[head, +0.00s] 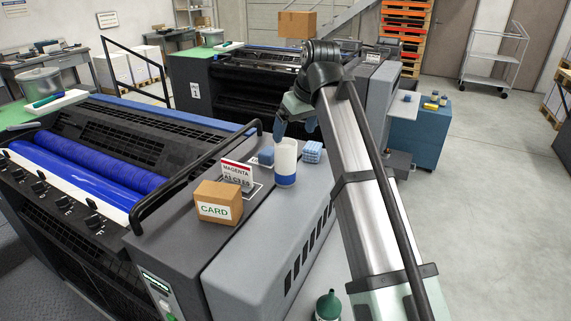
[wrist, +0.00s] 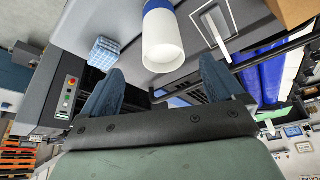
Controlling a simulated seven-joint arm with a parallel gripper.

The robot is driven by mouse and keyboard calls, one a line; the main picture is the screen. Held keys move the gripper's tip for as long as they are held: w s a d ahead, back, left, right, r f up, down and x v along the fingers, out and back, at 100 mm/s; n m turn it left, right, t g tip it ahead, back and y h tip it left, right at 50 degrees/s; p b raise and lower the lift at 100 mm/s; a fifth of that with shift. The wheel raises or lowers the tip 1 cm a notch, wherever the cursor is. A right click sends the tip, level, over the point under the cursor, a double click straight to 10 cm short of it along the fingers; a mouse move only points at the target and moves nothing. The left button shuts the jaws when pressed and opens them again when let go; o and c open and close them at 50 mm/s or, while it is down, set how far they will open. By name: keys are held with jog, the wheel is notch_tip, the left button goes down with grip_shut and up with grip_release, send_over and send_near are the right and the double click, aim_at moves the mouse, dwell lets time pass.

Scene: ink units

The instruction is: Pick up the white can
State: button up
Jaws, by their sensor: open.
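The white can (head: 286,160), a tall cylinder with a blue band near its base, stands upright on the grey machine cover (head: 272,235). In the wrist view the can (wrist: 162,45) is at the top centre, beyond my fingers. My gripper (head: 295,127) is just behind and above the can in the head view, with its blue fingers apart. In the wrist view my gripper (wrist: 162,88) is open and empty, and the can is not between the fingertips.
A CARD box (head: 218,202) and a MAGENTA sign (head: 237,174) stand left of the can. A black rail (head: 190,170) runs along the machine. A green-topped bottle (head: 328,304) is in front.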

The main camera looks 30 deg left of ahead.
aim_at(285, 153)
jog(key=shift+a+x, duration=0.15)
jog(key=shift+x, duration=2.45)
jog(key=shift+a+x, duration=0.15)
jog(key=shift+x, duration=2.45)
jog(key=shift+r, duration=0.1)
jog(key=c, duration=1.1)
jog(key=shift+r, duration=0.1)
